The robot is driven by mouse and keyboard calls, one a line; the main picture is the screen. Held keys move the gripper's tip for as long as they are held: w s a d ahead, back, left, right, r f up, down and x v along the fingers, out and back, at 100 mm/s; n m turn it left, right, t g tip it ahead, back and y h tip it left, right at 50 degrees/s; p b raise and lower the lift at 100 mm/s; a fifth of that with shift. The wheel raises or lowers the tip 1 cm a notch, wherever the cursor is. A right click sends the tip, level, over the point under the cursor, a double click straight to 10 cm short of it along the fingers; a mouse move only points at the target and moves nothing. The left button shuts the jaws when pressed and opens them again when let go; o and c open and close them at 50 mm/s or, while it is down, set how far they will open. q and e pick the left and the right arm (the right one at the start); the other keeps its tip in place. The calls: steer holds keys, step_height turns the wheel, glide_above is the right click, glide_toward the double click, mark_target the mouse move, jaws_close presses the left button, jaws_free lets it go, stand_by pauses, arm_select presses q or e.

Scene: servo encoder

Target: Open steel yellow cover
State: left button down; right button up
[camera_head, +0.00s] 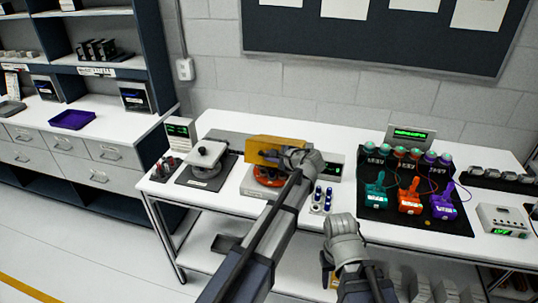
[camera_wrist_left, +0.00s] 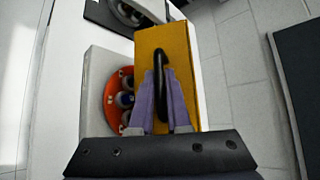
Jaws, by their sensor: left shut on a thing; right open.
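The yellow cover (camera_head: 263,144) stands raised at the back of its light grey base (camera_head: 253,185) on the white table. Below it an orange round plate (camera_head: 267,178) is exposed. In the left wrist view the yellow cover (camera_wrist_left: 185,60) fills the middle, with a black handle (camera_wrist_left: 161,62) on its face. My left gripper (camera_wrist_left: 160,85) is shut on this handle. The orange plate (camera_wrist_left: 112,98) beside it holds dark blue-topped round parts. In the head view my left arm hides part of the cover and base. My right gripper (camera_head: 327,268) is open and empty, low in front of the table.
A grey device with a white lid (camera_head: 207,155) stands left of the base. Blue-and-white vials (camera_head: 322,198) stand on its right. Farther right, a black mat (camera_head: 400,222) carries teal, orange and purple devices. The table's front strip is mostly clear.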

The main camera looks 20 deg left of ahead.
arm_select(q)
steer(key=w+r+g+p, duration=0.1)
steer(key=w+r+p, duration=0.1)
steer(key=w+r+m+p, duration=0.1)
steer(key=w+r+p, duration=0.1)
steer(key=p, duration=0.1)
steer(key=w+r+g+p, duration=0.1)
steer(key=w+r+p, duration=0.1)
steer(key=p, duration=0.1)
steer(key=shift+w+d+r+m+g+h, duration=0.1)
steer(key=shift+w+r+m+g+h, duration=0.05)
steer(key=shift+r+m+g+h, duration=0.2)
steer(key=w+r+p, duration=0.3)
steer(key=w+p, duration=0.1)
steer(key=w, duration=0.3)
steer(key=shift+w+g, duration=0.35)
steer(key=shift+r+m, duration=0.1)
steer(key=shift+m, duration=0.15)
steer(key=c, duration=0.9)
jaws_free()
